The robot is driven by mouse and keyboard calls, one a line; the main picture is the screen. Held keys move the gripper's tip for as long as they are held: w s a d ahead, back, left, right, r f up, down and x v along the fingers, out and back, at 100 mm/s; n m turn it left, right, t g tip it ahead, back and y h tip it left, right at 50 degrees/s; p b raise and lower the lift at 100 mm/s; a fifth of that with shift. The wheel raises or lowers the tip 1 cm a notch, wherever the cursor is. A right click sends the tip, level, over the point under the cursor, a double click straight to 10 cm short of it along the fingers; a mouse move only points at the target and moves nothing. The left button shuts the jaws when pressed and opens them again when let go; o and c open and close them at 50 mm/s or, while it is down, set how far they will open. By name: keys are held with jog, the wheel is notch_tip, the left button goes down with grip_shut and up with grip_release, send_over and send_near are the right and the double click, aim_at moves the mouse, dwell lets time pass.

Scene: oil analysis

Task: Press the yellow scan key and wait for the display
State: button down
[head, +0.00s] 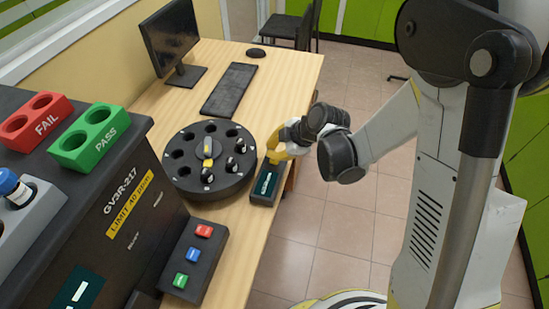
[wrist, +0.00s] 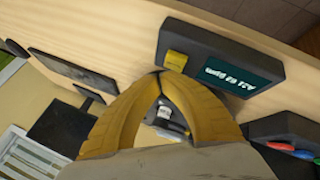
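A small dark box with a teal display (head: 265,186) stands at the table's right edge, beside the round carousel. Its display (wrist: 235,76) is lit with white characters in the wrist view, too blurred to read for certain. The yellow scan key (wrist: 176,61) is at one end of the box's face. My gripper (head: 274,155) has its yellow fingers over the key end of the box. In the wrist view, my gripper's fingertips (wrist: 161,76) meet, with nothing between them, right beside the key. I cannot tell whether they touch it.
The dark carousel (head: 180,181) holds several vials. A panel with red, blue and green buttons (head: 194,256) lies in front. The dark analyser (head: 150,215) bears red FAIL (head: 40,123) and green PASS (head: 93,138) holders. A keyboard (head: 229,90) and monitor (head: 168,38) stand behind.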

jog(key=shift+f+b, duration=0.45)
jog(key=shift+b, duration=0.05)
jog(key=shift+f, duration=0.5)
dwell(0.8)
jog(key=shift+r+p, duration=0.5)
jog(key=shift+r, duration=0.45)
jog(key=shift+r, duration=0.1)
notch_tip(320, 180, up, 5)
jog(key=p, duration=0.3)
jog(key=shift+p, duration=0.35)
dwell(0.4)
